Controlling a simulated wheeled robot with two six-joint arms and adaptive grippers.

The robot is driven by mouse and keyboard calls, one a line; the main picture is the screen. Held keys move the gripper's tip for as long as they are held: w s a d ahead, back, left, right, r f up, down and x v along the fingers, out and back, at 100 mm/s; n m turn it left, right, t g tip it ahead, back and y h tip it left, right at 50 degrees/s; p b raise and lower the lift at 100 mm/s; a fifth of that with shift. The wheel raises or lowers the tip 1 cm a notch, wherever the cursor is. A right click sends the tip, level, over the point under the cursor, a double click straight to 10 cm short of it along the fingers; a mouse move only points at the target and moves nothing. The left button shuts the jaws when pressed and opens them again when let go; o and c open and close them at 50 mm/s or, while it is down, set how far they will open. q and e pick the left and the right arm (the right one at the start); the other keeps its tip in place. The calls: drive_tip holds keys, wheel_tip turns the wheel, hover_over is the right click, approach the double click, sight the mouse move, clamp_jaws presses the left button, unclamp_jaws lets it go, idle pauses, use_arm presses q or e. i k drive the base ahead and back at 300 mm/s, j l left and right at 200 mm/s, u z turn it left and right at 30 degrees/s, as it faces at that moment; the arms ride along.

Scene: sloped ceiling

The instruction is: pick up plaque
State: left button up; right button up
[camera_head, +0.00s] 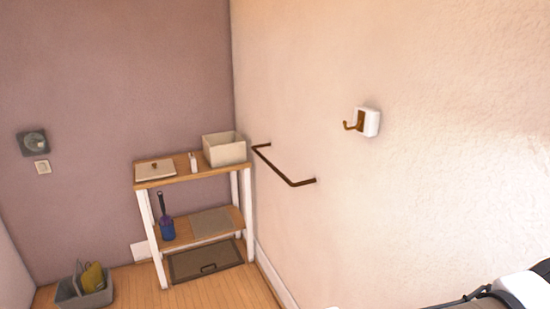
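No thing can be named the plaque with certainty. A pale flat piece (155,169) with a small brown part lies on the top board of a shelf unit. A grey flat rectangle (211,222) lies on the middle board. My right arm shows at the bottom right corner, white and dark; what seems to be its gripper (468,298) is partly cut off by the frame edge, and its fingers cannot be made out. It is far from the shelf and holds nothing that I can see. My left gripper is out of view.
The wooden shelf unit (178,174) stands in the corner, with a beige bin (224,149), a small white bottle (193,162) and a blue container (167,228). A brown rail (277,171) and hook (355,122) project from the right wall. A grey bin (85,292) stands on the floor.

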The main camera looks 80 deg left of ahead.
sight(192, 160)
drive_tip(key=l+u, duration=0.1)
drive_tip(key=u, duration=3.25)
drive_tip(key=i+j+z, duration=0.2)
drive_tip(key=i, duration=0.25)
drive_tip(key=i+l, duration=0.05)
drive_tip(key=l, duration=0.05)
